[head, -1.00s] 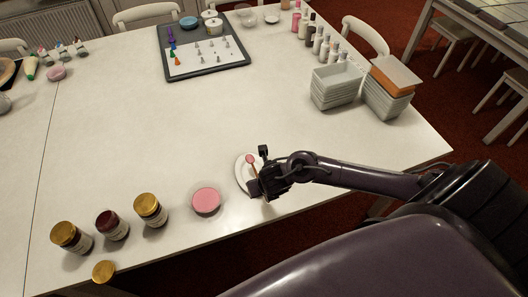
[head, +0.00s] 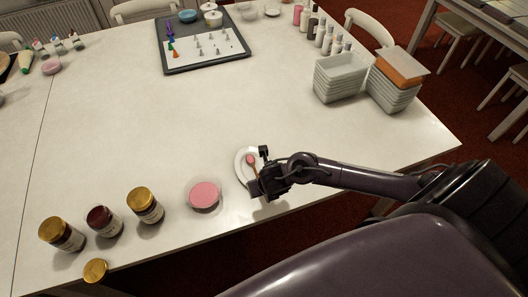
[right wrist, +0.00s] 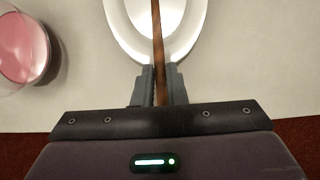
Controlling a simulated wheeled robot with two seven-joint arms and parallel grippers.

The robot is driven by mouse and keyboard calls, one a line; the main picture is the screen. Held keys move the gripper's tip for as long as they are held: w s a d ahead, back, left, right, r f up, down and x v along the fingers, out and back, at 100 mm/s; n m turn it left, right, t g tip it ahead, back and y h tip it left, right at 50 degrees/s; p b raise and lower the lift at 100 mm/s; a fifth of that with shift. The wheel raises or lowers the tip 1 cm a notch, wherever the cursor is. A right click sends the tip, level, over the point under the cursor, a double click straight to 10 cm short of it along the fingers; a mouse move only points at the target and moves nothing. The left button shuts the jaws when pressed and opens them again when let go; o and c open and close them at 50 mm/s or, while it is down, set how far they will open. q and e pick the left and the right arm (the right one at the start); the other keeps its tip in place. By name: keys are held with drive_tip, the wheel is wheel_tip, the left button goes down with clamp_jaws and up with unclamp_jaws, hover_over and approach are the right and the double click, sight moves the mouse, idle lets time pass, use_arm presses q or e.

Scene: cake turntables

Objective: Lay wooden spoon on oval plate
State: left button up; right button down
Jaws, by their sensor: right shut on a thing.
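The wooden spoon (head: 251,161) has a pink-coated bowl end that lies over the white oval plate (head: 241,168) near the table's front edge. My right gripper (head: 257,187) is shut on the spoon's handle at the near end of the plate. In the right wrist view the handle (right wrist: 157,40) runs from between the fingers (right wrist: 160,86) out over the plate (right wrist: 190,35); the spoon's bowl is out of frame there. I cannot tell whether the spoon touches the plate. My left gripper is not in view.
A round bowl of pink stuff (head: 204,195) stands just left of the plate. Stacked grey trays (head: 340,78) are at the back right, and a dark board (head: 204,61) with piping tips is at the back. The table middle is clear.

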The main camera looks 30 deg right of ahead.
drive_tip(key=c, duration=1.5)
unclamp_jaws()
drive_tip(key=shift+c, duration=0.2)
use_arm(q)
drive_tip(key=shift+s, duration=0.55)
use_arm(e)
drive_tip(key=shift+o, duration=0.8)
drive_tip(key=shift+r, duration=0.1)
drive_tip(key=p+v, duration=0.2)
drive_tip(key=v, duration=0.5)
drive_tip(key=shift+s+r, duration=0.2)
drive_tip(key=shift+r, duration=0.1)
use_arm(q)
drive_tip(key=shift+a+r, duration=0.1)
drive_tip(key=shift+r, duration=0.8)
